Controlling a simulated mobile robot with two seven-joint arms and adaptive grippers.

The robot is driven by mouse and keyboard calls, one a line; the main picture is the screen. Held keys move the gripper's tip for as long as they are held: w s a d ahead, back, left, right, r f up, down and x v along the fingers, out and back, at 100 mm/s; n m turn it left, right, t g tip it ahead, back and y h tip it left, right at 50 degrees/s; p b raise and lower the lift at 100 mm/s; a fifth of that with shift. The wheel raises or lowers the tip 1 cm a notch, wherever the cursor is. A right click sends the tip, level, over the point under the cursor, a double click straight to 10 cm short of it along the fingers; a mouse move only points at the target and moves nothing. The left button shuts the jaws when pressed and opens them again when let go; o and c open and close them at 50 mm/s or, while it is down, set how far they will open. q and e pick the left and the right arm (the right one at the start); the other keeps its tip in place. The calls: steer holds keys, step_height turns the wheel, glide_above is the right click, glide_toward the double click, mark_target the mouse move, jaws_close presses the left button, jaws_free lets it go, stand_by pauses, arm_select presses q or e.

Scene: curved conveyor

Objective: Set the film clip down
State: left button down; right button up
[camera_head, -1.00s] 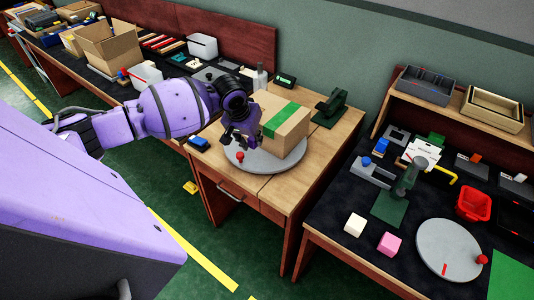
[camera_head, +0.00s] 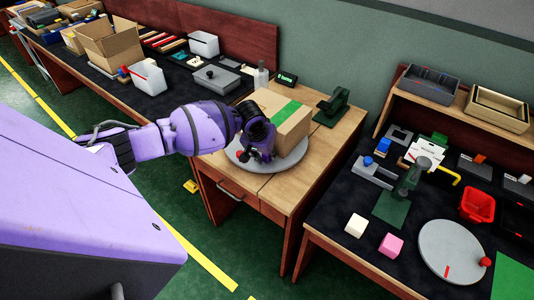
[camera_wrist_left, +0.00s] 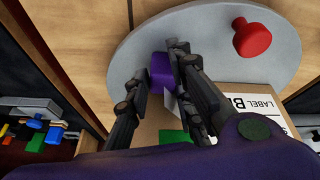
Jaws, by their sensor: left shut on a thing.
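My left gripper (camera_head: 258,152) is low over the grey round turntable (camera_head: 238,163), at the near left side of the cardboard box (camera_head: 294,124) with green tape. In the left wrist view its fingers (camera_wrist_left: 163,80) are closed around a small purple piece, which I take for the film clip (camera_wrist_left: 160,68). The clip is in front of the turntable's grey surface (camera_wrist_left: 215,55); I cannot tell whether it touches. The fingers partly hide it, and the gripper hides it in the head view. My right gripper is not in view.
A red knob (camera_wrist_left: 251,38) stands on the turntable near the fingers. The box carries a white label (camera_wrist_left: 252,103). A green tape dispenser (camera_head: 332,106) stands behind the box. A black bench with another turntable (camera_head: 450,248) is at the right.

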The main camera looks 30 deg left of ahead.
arm_select(q)
steer(key=shift+f, duration=0.15)
steer(key=c, duration=1.5)
jaws_free()
